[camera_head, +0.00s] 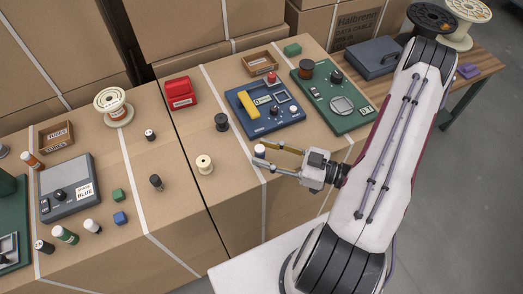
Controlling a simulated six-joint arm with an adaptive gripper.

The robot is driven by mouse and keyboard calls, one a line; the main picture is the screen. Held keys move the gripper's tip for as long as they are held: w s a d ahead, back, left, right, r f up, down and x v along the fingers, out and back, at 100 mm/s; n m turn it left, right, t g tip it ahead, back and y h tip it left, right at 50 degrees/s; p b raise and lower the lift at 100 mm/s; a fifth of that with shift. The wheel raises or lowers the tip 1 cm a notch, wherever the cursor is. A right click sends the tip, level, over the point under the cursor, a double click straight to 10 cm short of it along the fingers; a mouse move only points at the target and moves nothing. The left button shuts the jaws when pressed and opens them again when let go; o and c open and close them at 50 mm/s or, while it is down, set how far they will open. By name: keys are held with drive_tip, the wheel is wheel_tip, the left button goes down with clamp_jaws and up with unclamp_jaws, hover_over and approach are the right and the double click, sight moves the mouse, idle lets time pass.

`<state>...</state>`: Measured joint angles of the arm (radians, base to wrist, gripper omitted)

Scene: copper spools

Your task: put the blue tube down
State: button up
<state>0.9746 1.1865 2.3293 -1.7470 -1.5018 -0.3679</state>
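My gripper (259,153) reaches left from the arm, low over the front of the right cardboard box. Its two fingers are spread apart. A small tube (260,151) with a pale top and a dark, bluish body sits between the fingertips. It looks upright. The picture is too small to show whether the fingers touch it or whether its base rests on the box.
A blue panel (272,127) with a yellow handle lies just behind my gripper, with a green panel (353,119) to its right. A black spool (221,122) and a cream spool (204,164) stand to the left. Bare cardboard lies in front.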

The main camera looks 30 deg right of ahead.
drive_tip(key=shift+f+v, duration=0.15)
drive_tip(key=shift+v, duration=0.8)
drive_tip(key=shift+f+v, duration=0.2)
drive_tip(key=shift+v, duration=1.8)
drive_tip(key=shift+o, duration=0.6)
drive_tip(key=shift+r, duration=0.1)
